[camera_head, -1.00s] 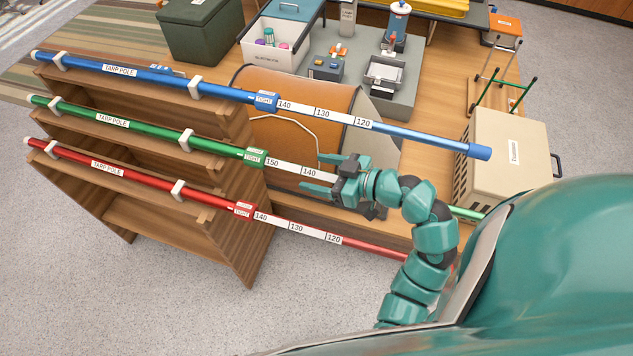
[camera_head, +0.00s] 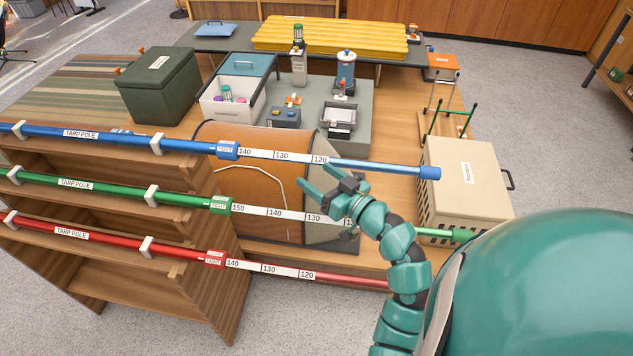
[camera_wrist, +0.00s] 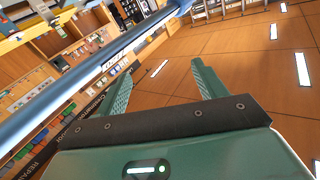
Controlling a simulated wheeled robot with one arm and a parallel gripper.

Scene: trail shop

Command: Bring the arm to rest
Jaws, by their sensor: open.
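My gripper (camera_head: 311,174) is open and empty. In the head view it overlaps the space between the green tarp pole (camera_head: 120,189) and the blue tarp pole (camera_head: 100,135), near their right parts. In the wrist view my two fingers (camera_wrist: 160,84) stand wide apart, and the blue pole (camera_wrist: 85,75) crosses on the left. The red tarp pole (camera_head: 110,239) lies in front of the other two. My arm hides part of the green pole and the red pole's right end. The green pole's scale shows 150, 140 and 130.
The poles rest in white clips on a wooden rack (camera_head: 215,270). Behind stand an orange-brown curved form (camera_head: 255,175), a dark green box (camera_head: 160,90), a white bin (camera_head: 222,108) and a beige crate (camera_head: 465,175). Grey floor (camera_head: 290,315) is clear in front.

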